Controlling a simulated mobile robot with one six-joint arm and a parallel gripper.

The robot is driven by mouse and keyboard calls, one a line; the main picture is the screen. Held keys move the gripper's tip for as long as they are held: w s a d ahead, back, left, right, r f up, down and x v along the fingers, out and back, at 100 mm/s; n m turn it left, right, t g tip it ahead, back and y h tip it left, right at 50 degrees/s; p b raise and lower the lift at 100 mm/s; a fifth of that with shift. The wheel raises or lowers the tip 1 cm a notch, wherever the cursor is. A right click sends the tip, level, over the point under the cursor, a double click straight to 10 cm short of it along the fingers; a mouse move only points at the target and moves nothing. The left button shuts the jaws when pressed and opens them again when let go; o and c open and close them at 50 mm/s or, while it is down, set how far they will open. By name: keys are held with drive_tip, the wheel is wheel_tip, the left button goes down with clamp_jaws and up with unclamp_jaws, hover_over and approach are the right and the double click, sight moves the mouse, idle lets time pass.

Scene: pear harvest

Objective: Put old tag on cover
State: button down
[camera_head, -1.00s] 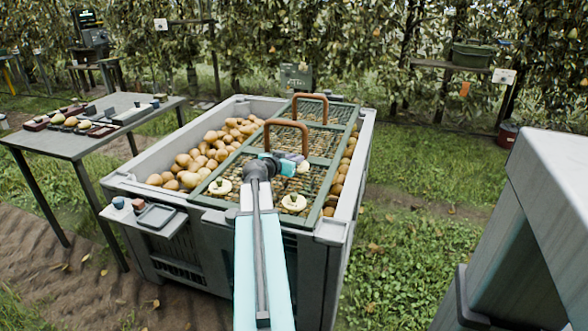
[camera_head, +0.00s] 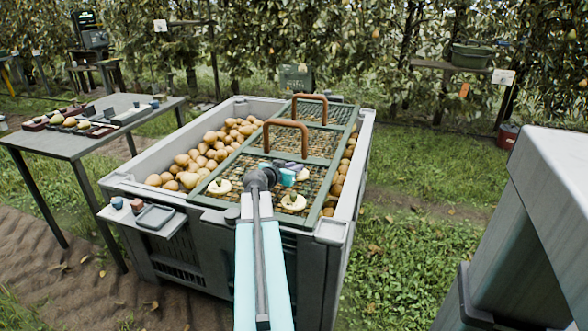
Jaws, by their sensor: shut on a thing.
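The cover is a green-framed mesh panel (camera_head: 232,168) with two brown arched handles. It lies across the right part of a large grey bin. My gripper (camera_head: 296,175) is over the mesh near its front, between the nearer handle and the front edge. It is shut on a small pale piece (camera_head: 303,174), probably the old tag, which is mostly hidden by the jaws and too small to read. I cannot tell whether this piece touches the mesh. Two cream discs with green knobs (camera_head: 221,186) (camera_head: 293,202) sit at the cover's front corners.
The grey bin (camera_head: 128,178) holds many pears, bare on the left. A small shelf with a grey tray (camera_head: 155,217) juts from its front left. A table (camera_head: 62,145) with fruit boxes stands at left. A grey block (camera_head: 550,215) fills the right foreground.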

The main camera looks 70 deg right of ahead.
drive_tip(key=c, duration=1.6)
unclamp_jaws()
drive_tip(key=shift+p+v, duration=0.7)
drive_tip(key=shift+v, duration=5.3)
drive_tip(key=shift+r, duration=0.15)
